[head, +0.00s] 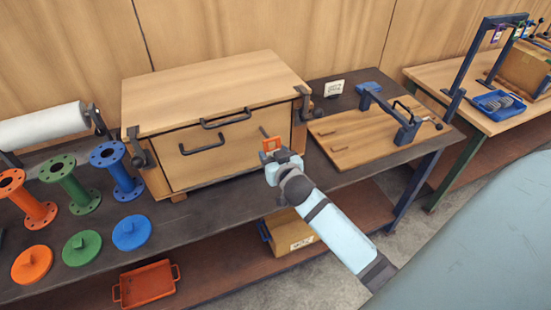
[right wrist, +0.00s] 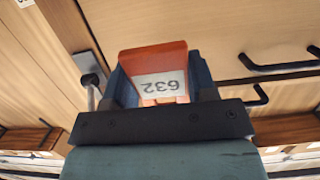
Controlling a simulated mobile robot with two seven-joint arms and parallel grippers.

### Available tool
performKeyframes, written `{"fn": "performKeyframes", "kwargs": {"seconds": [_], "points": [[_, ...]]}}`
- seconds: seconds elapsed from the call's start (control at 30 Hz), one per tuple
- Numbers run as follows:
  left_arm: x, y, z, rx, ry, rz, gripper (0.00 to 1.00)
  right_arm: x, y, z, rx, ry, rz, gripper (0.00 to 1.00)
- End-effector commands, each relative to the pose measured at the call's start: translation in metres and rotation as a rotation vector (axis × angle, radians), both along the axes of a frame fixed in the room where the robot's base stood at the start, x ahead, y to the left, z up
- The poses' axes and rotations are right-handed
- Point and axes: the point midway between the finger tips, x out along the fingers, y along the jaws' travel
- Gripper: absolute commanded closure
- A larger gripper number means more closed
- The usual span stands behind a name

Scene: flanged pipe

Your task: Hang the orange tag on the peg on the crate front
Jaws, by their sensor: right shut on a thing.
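The orange tag (head: 271,144) is held in my right gripper (head: 275,156), in front of the right part of the wooden crate's front (head: 235,150). In the right wrist view the tag (right wrist: 152,60) sits between the two fingers (right wrist: 162,85), with a white label reading 632 upside down. A thin dark peg (head: 264,131) sticks out of the crate front just above and left of the tag. I cannot tell whether tag and peg touch. I cannot make out the peg in the right wrist view. My left gripper is not in view.
The crate has two dark handles (head: 202,146) and corner clamps (head: 303,103). Orange, green and blue flanged spools (head: 118,172) and round discs (head: 131,233) stand at left. A wooden board (head: 360,137) with a blue frame lies at right.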

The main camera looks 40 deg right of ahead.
Motion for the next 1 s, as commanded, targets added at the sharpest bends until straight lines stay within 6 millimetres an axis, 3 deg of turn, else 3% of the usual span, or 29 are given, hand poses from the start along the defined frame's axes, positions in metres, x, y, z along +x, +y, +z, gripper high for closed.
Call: {"fn": "performKeyframes", "kwargs": {"seconds": [1.0], "points": [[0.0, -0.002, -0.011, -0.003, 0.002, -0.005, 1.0, 0.048, -0.012, -0.005, 0.0, 0.0, -0.001, 0.74]]}}
